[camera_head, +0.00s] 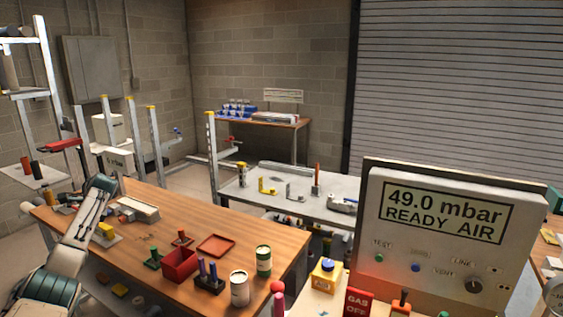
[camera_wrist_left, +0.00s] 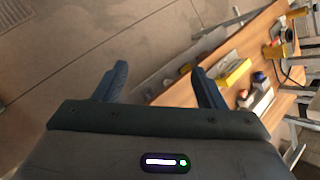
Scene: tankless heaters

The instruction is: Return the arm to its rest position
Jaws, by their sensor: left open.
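My left arm (camera_head: 75,235) rises from the lower left of the head view, its bent upper part in front of the wooden bench (camera_head: 150,225). I cannot make out its gripper there. In the left wrist view my left gripper (camera_wrist_left: 159,69) is open, with its two dark fingers apart and nothing between them. Bare floor (camera_wrist_left: 90,35) lies beyond the fingers, with the bench edge (camera_wrist_left: 215,60) to the right. My right arm and gripper do not show.
The bench holds a red bin (camera_head: 180,264), a red tray (camera_head: 215,246), two cans (camera_head: 240,288) and small parts. A pressure display panel (camera_head: 445,230) reads "49.0 mbar READY AIR" at the right. A grey table (camera_head: 290,190) and metal posts stand behind.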

